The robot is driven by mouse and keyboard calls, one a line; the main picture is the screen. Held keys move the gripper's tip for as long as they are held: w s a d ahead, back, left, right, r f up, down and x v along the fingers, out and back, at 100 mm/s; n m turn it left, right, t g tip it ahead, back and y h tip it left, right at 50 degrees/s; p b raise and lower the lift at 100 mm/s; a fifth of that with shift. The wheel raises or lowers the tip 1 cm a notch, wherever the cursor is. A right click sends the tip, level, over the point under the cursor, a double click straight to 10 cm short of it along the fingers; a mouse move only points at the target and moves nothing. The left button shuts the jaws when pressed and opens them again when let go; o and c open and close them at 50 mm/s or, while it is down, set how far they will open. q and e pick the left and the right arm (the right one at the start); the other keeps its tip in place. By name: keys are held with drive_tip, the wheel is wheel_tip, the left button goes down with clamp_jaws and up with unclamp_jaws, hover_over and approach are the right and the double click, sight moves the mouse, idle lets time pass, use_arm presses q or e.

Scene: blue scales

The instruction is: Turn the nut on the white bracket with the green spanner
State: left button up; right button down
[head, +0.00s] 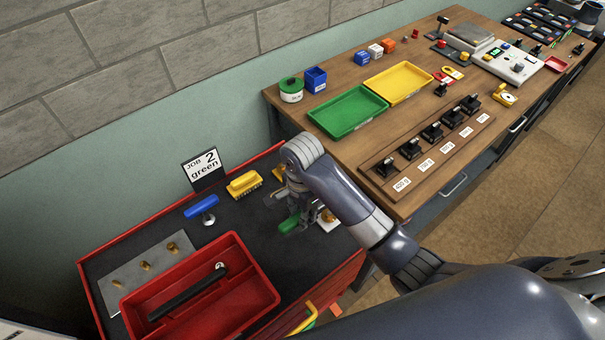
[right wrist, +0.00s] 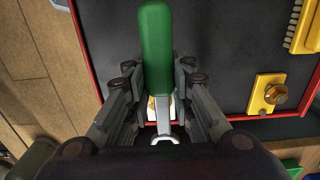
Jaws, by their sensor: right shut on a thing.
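The green spanner (right wrist: 156,45) is held between the fingers of my right gripper (right wrist: 160,92). Its metal shank runs down the wrist view to a ring end (right wrist: 165,138). In the head view the green handle (head: 289,224) shows beneath my right gripper (head: 291,205), above the dark tray top. The white bracket (head: 328,225) stands near the tray's right edge, partly behind my arm. In the wrist view only a sliver of the bracket (right wrist: 152,110) shows beside the shank. Its nut is mostly hidden; I cannot tell whether the ring touches it. My left gripper is out of view.
A yellow bracket with a brass nut (right wrist: 268,95), a yellow brush (head: 244,184) and a blue-handled tool (head: 201,206) are nearby. A red tote (head: 258,290) stands in front. The wooden bench (head: 350,165) adjoins on the right. A "JOB 2 green" sign (head: 204,168) stands behind.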

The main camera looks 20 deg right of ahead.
drive_tip(key=shift+s+a, duration=0.25)
drive_tip(key=shift+s, duration=0.15)
drive_tip(key=shift+s+a+f, duration=0.15)
drive_tip(key=shift+f, duration=0.4)
drive_tip(key=shift+s+a+f, duration=0.1)
drive_tip(key=shift+s+f, duration=0.05)
drive_tip(key=shift+f, duration=0.4)
wheel_tip(320, 180, down, 3)
drive_tip(key=shift+w+d+r, duration=0.1)
drive_tip(key=shift+r, duration=0.1)
drive_tip(key=shift+f, duration=0.2)
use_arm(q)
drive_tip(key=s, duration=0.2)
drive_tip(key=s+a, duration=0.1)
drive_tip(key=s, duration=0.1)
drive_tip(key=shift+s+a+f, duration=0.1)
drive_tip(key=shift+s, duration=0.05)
use_arm(e)
drive_tip(key=shift+w, duration=0.1)
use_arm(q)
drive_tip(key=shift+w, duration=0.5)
